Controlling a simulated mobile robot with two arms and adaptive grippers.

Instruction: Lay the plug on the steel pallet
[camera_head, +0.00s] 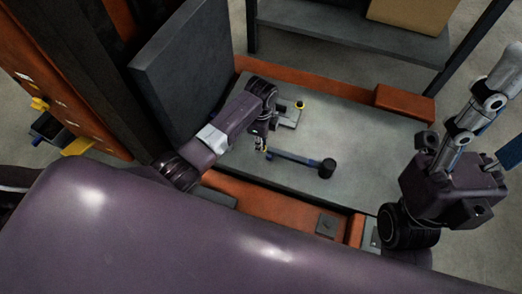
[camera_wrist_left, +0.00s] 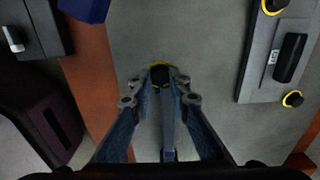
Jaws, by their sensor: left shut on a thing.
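My left gripper (camera_wrist_left: 161,88) is shut on the plug (camera_wrist_left: 160,74), a small dark round piece with a yellow rim, seen end-on between the fingertips in the left wrist view. In the head view, my left gripper (camera_head: 262,144) is over the left part of the steel pallet (camera_head: 365,150), a flat grey plate edged in orange. The plug is too small and covered to make out there. I cannot tell whether it touches the plate. My right gripper (camera_head: 482,135) shows partly at the right, beyond the pallet's edge; its fingertips are unclear.
A grey block (camera_head: 286,117) with yellow-ringed parts is just behind. An orange block (camera_head: 405,101) is at the back right corner. The pallet's right part is clear.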

